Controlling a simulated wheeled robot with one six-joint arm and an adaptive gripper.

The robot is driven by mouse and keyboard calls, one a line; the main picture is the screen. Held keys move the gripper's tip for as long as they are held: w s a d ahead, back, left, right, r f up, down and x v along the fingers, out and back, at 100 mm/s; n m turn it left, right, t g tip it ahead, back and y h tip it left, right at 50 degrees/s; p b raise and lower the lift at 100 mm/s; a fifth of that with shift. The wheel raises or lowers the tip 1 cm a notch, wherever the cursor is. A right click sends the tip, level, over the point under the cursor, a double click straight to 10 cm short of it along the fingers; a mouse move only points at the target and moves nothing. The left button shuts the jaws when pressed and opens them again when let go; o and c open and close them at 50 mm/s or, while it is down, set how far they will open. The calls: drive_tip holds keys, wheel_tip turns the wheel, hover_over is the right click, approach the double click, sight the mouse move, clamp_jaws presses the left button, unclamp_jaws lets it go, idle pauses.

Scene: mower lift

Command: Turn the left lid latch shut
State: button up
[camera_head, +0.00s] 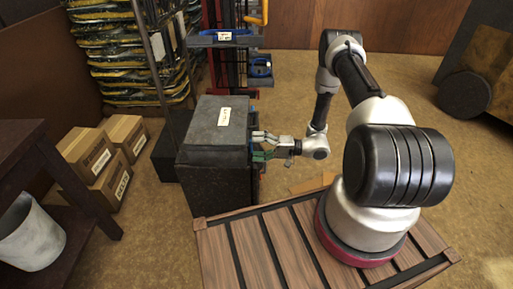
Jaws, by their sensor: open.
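A dark grey box (212,185) with a lid (215,122) stands on the floor at the middle left. A pale label lies on the lid, which appears lowered onto the box. My gripper (259,144) is at the box's right side, near the lid seam, with its fingers pointing left. The fingers are spread one above the other, and nothing is clearly seen between them. The lid latches cannot be made out; the gripper covers part of that side. Whether the fingers touch a latch or the box cannot be told.
A slatted wooden platform (228,262) lies in front of the box. Cardboard boxes (97,176) and a dark table (30,150) with a white bucket (31,235) are at left. Floor at right is mostly clear.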

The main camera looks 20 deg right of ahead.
drive_tip(key=v, duration=1.2)
